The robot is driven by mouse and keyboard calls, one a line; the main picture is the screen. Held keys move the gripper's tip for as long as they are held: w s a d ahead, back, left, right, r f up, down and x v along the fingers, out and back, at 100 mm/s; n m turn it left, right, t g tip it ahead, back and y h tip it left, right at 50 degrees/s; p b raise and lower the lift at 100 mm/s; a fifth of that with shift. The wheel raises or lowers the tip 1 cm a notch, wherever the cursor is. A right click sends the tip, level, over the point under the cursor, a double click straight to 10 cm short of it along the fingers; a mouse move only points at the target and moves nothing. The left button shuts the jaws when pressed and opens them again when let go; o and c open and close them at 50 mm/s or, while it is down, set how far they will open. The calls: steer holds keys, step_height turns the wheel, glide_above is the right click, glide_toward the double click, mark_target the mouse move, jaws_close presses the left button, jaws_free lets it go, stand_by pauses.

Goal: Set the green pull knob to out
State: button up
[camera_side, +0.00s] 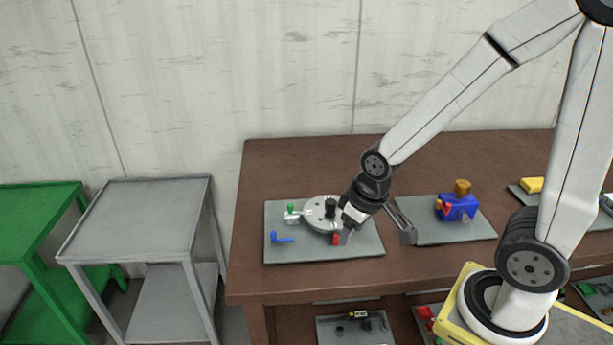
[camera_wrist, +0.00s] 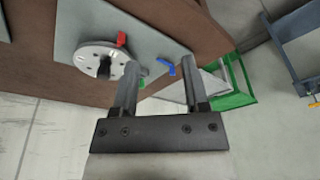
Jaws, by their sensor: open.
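The green pull knob (camera_side: 291,208) sits on a small white block at the left of a grey plate (camera_side: 280,256). Whether it is in or out is too small to tell. In the wrist view the green knob (camera_wrist: 144,72) shows just inside the left finger, partly covered by it. My gripper (camera_side: 346,226) is to the right of the knob in the side view, over the right part of the round grey disc. In the wrist view my gripper (camera_wrist: 159,72) has its fingers wide apart, with nothing held between them.
On the same plate are the round disc (camera_side: 315,216) with a black knob (camera_side: 330,207), a red piece (camera_side: 336,239) and a blue handle (camera_side: 282,238). A blue block (camera_side: 459,207) stands on another plate to the right. A grey cart (camera_side: 140,225) stands left of the table.

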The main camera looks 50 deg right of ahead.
steer(key=shift+o, duration=0.2)
steer(key=g, duration=0.3)
glide_above(290, 204)
step_height(290, 204, down, 3)
steer(key=shift+f, duration=0.1)
steer(key=shift+f, duration=3.9)
jaws_close()
